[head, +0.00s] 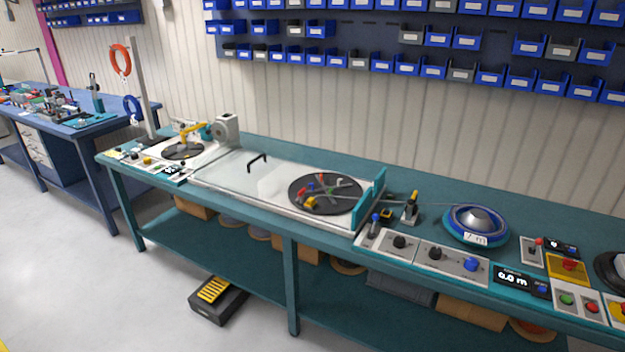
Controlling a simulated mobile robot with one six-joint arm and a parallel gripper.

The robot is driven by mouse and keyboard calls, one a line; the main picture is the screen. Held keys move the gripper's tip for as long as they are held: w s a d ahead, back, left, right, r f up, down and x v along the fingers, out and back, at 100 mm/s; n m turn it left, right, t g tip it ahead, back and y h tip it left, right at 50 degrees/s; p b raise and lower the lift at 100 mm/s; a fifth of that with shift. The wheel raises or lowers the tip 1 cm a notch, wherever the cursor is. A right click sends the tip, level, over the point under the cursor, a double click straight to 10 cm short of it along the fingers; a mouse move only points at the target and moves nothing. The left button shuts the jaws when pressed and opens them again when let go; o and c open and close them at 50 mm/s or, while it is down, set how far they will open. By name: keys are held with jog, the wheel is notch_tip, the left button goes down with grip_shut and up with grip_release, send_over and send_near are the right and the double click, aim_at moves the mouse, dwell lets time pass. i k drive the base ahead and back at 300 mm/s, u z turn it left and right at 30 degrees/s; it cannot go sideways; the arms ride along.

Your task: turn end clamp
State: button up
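My gripper is not in this view. No part is clearly marked as the end clamp, and I cannot tell which one it is. A black turntable disc (340,204) with grey spokes and red, yellow and green pieces near its middle lies on the white bed of the teal bench. A small upright fitting (411,208) with a yellow and black top stands just right of the teal bracket (376,194). A blue-handled lever (374,224) stands on the panel in front of that bracket. A smaller black disc (183,151) with a yellow arm lies at the left.
A clear cover (235,174) with a black handle lies left of the turntable. A blue cable coil (476,223) sits on the bench, with knob panels (450,262) and a "0.0 m" display (513,280) in front. Open floor lies left.

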aim_at(302, 197)
jog(key=u, duration=0.1)
jog(key=i, duration=1.2)
jog(key=u, duration=0.6)
